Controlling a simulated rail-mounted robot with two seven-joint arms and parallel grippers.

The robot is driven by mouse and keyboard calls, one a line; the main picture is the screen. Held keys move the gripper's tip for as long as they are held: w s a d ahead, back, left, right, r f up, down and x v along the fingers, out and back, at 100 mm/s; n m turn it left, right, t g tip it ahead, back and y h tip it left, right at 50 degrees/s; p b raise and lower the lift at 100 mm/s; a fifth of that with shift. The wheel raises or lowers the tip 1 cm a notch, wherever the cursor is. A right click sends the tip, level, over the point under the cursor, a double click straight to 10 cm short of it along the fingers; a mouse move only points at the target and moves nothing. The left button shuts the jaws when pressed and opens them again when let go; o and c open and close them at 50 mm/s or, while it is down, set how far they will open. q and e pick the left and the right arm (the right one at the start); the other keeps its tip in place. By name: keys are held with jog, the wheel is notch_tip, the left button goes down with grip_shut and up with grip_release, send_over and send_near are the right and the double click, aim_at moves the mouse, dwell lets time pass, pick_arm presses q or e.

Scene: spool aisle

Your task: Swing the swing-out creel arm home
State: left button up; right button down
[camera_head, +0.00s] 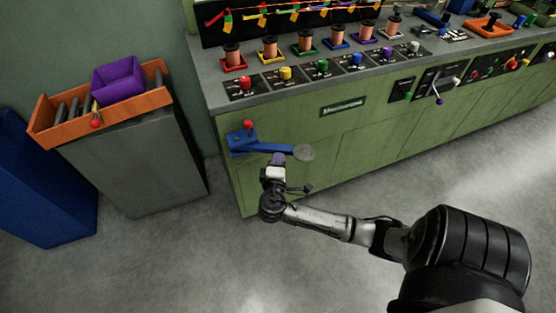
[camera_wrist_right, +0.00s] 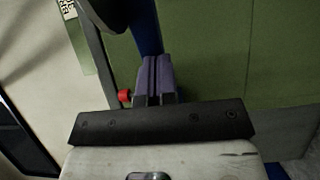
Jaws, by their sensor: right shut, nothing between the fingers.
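The swing-out creel arm (camera_head: 264,147) is a blue bar on the front of the green cabinet, with a grey disc (camera_head: 305,152) at its right end. Its left end sits at a blue bracket (camera_head: 238,139) with a red knob (camera_head: 248,125) above. My right gripper (camera_head: 278,158) is at the near side of the bar, between bracket and disc. In the right wrist view, its purple fingers (camera_wrist_right: 153,68) are together and empty, and the blue bar (camera_wrist_right: 145,30) runs just beyond the tips. I cannot tell whether they touch it. My left gripper is not in view.
The green cabinet (camera_head: 360,140) carries several spools and coloured knobs on its grey top. At left, an orange roller tray (camera_head: 55,141) holding a purple bin (camera_head: 118,80) tops a grey stand (camera_head: 140,165), beside a blue box (camera_head: 40,190). The floor in front is clear.

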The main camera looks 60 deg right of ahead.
aim_at(282, 145)
jog(key=d+n+t+y, duration=0.1)
jog(key=d+n+t, duration=0.1)
jog(key=w+d+n+t+y+p, duration=0.1)
jog(key=d+t+y, duration=0.1)
jog(key=t, duration=0.1)
jog(key=shift+d+n, duration=0.35)
jog(key=shift+n, duration=0.05)
jog(key=shift+w+d+n+t+y, duration=0.3)
jog(key=shift+w+d+t, duration=0.1)
jog(key=shift+d, duration=0.15)
jog(key=shift+w+d, duration=0.3)
jog(key=shift+d, duration=0.2)
jog(key=shift+f, duration=0.1)
